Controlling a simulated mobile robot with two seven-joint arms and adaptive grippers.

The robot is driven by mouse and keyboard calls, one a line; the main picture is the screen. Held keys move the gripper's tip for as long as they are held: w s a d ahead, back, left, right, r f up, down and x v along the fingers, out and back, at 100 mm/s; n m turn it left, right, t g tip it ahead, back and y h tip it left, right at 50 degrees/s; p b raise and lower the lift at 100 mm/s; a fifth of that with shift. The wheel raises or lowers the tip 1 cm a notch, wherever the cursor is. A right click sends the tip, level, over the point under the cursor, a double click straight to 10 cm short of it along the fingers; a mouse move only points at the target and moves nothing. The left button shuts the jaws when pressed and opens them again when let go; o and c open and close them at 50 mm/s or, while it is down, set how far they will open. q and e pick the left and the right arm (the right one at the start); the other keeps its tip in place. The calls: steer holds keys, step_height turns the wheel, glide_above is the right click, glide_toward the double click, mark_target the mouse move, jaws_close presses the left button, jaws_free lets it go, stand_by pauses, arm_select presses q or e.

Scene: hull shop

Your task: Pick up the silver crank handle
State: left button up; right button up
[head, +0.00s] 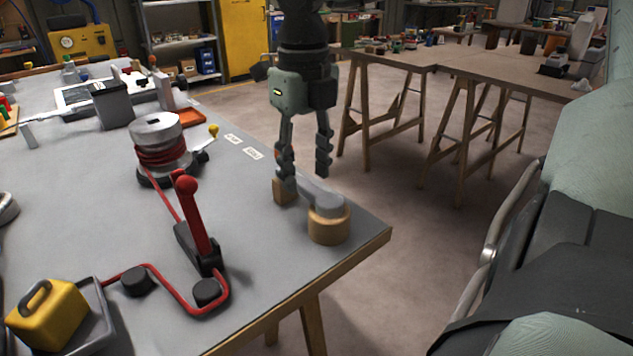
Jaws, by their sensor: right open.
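The silver crank handle (317,194) lies near the table's right corner. Its round grey end rests on a wooden cylinder (329,226), and its arm reaches back left toward a small wooden block (285,191). My right gripper (305,176) points down over the handle's arm with its fingers apart, open and empty. Its left fingertip is close to the wooden block and hides part of the handle there; I cannot tell whether it touches. My left gripper is not in view.
A silver winch drum (158,143) with red rope stands left of the handle. A red lever (191,215) rises in front of it. A yellow can (47,315) sits in a grey tray at lower left. The tabletop (265,240) between lever and handle is clear.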

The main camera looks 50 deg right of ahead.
mark_target(305, 183)
step_height(305, 183, down, 4)
steer(key=shift+a+f, duration=0.15)
steer(key=shift+s, duration=0.1)
steer(key=shift+c, duration=0.3)
jaws_close()
